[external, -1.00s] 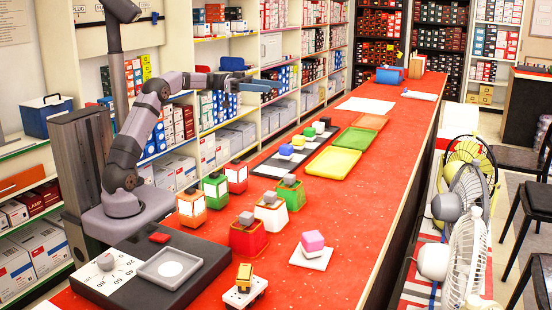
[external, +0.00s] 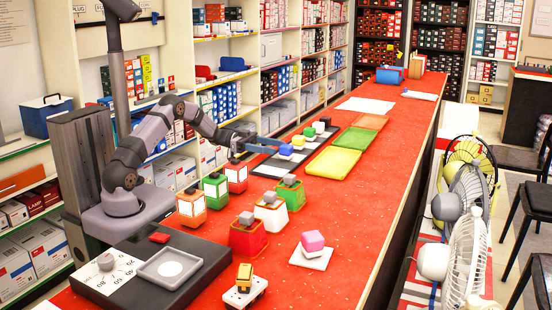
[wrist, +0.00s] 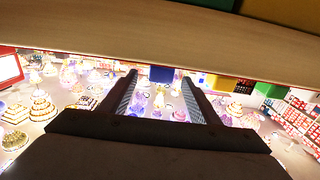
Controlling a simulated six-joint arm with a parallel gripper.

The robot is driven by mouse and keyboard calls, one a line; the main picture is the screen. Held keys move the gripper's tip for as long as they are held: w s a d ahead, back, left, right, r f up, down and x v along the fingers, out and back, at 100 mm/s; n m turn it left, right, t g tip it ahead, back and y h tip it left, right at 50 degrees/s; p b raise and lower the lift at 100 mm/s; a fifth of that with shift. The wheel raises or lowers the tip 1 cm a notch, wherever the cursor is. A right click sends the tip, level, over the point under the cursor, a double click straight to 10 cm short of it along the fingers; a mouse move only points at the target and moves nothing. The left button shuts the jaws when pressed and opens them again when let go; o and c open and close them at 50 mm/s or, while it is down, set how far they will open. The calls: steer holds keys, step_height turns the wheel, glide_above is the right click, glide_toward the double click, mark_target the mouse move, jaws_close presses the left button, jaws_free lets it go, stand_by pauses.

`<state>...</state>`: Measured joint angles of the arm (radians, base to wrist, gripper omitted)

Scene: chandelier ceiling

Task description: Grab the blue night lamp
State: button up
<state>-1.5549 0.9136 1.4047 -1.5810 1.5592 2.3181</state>
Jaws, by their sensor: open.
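The blue night lamp (external: 286,149) shows as a small blue block on a white base, on the dark strip in the middle of the counter. My gripper (external: 274,149) is low over the counter, just left of the blue lamp and pointing at it. In the wrist view the picture is upside down. There the blue block (wrist: 161,74) shows beyond and between the two open fingers of my gripper (wrist: 160,82). The fingers look empty. I cannot tell whether the fingertips reach around the block.
A yellow block lamp (external: 298,141) and a green one (external: 309,132) stand close behind the blue one. A yellow tray (external: 332,162) lies to its right. A green lamp (external: 290,193) and a red lamp (external: 236,178) stand nearer.

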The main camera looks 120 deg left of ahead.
mark_target(286, 149)
steer(key=shift+w+a+p, duration=0.1)
steer(key=shift+w+p, duration=0.7)
steer(key=shift+w, duration=2.1)
steer(key=shift+c, duration=0.7)
steer(key=c, duration=1)
